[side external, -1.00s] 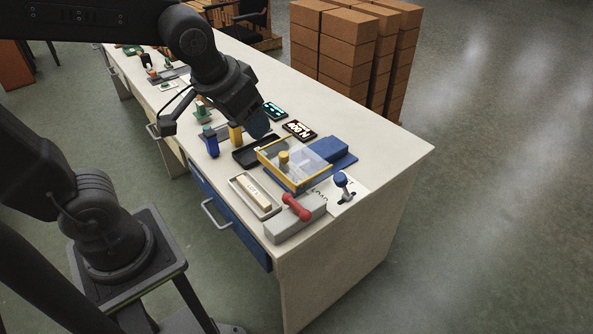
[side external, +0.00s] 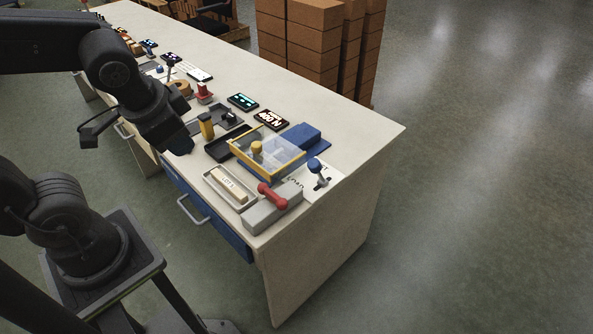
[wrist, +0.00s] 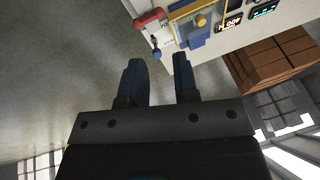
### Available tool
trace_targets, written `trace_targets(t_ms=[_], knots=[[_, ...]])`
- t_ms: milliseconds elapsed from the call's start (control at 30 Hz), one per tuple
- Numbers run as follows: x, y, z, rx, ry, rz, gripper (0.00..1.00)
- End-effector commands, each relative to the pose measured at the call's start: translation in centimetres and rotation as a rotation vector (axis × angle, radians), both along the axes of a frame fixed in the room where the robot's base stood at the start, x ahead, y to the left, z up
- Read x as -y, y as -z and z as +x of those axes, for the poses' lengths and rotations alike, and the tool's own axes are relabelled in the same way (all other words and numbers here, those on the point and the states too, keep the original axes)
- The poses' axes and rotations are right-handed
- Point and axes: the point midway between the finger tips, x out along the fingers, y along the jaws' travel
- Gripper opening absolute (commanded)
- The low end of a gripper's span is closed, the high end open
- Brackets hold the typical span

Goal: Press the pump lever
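A red-handled lever (side external: 272,196), which looks like the pump lever, is on a grey block (side external: 262,214) at the near right corner of the bench. It also shows at the top of the wrist view (wrist: 150,20). My gripper (side external: 180,142) is over the front edge of the bench, left of the lever and apart from it. In the wrist view my two dark blue fingers (wrist: 159,70) stand apart with nothing between them. The fingertips are partly hidden in the side view.
A blue-knobbed lever (side external: 314,165) stands right of the red one. A yellow-framed clear box (side external: 283,172), a tray with a pale block (side external: 207,177) and small lit displays (side external: 270,119) crowd the bench. A yellow-topped post (side external: 206,126) is close to my gripper.

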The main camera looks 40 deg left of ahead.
Motion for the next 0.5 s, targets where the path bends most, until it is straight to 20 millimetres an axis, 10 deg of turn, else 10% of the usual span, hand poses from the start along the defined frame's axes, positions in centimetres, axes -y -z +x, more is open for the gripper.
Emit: trace_targets(t_ms=[500], knots=[[-5.2,7.8,5.5,-0.399,0.683,0.904,0.00]])
